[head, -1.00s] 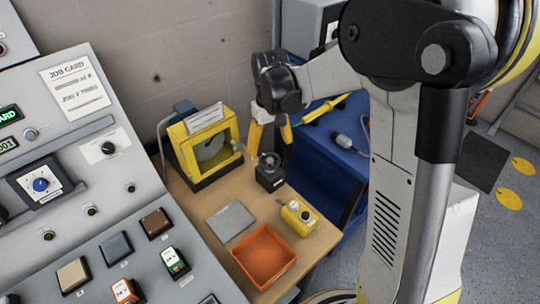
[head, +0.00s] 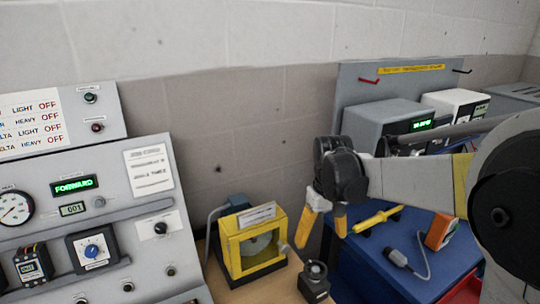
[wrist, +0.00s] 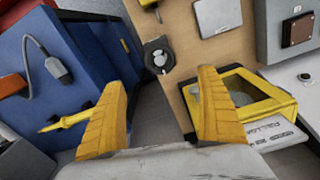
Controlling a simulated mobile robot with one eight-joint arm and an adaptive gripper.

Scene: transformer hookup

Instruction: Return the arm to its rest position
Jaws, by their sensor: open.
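My gripper (head: 326,222) is in the middle of the head view, its yellow fingers pointing down and spread apart with nothing between them. In the wrist view my gripper (wrist: 165,112) also shows open and empty. It hangs above the gap between the wooden table (wrist: 180,75) and the blue cabinet (wrist: 80,110). My arm reaches in from the right of the head view.
A yellow-framed machine (head: 247,252) and a small black device (head: 313,283) stand on the wooden table. The grey control panel (head: 95,225) is at left. A yellow tool (head: 378,221) and a grey plug with cable (head: 400,258) lie on the blue cabinet.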

